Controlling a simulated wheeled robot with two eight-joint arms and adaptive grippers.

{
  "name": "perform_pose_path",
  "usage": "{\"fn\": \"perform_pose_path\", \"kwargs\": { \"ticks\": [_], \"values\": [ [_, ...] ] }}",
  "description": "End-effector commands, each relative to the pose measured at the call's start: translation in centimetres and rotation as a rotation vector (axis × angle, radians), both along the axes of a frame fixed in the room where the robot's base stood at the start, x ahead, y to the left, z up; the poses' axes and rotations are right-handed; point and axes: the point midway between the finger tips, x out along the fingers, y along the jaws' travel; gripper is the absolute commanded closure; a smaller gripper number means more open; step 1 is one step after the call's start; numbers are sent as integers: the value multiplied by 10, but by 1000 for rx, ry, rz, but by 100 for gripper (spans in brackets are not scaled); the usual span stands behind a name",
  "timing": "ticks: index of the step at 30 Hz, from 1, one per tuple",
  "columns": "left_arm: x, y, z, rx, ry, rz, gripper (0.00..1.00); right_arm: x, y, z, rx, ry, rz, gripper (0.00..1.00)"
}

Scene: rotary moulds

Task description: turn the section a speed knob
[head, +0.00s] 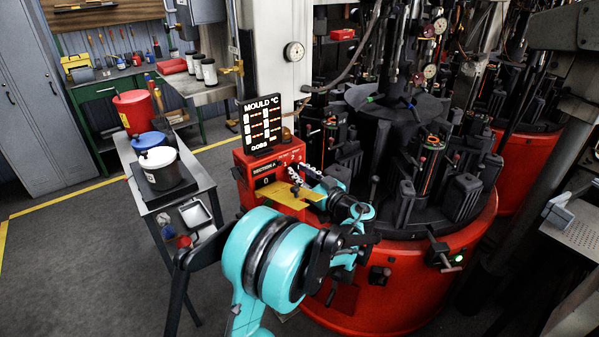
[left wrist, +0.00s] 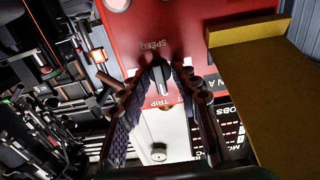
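The red control box (head: 278,156), labelled SECTION A, stands below the mould temperature board. In the left wrist view its red panel (left wrist: 130,25) carries a dark speed knob (left wrist: 160,76) with a pale pointer mark, between the words SPEED and TRIP. My left gripper (left wrist: 161,72) has a finger on each side of this knob, tips close to it. Whether the pads touch it cannot be made out. In the head view my left gripper (head: 308,176) is at the box's front, and the knob is hard to make out there. My right gripper is not in view.
A yellow plate (head: 285,195) juts out below the box's front, close to my left gripper; it also shows in the left wrist view (left wrist: 265,80). The black MOULD °C board (head: 264,124) stands above. The red rotary machine (head: 400,280) fills the right. A cart with pots (head: 158,168) stands left.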

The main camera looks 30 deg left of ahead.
Motion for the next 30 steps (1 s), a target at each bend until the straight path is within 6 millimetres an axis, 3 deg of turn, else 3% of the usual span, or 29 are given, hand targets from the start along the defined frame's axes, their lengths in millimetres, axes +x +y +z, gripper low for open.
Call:
{"fn": "perform_pose_path", "kwargs": {
  "ticks": [15,21,30],
  "values": [
    [-37,-92,0,1,0,-4,69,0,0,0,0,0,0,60],
    [-44,-106,0,1,0,-1,69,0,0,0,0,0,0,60],
    [-44,-107,0,1,0,0,69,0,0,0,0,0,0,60]
  ]
}}
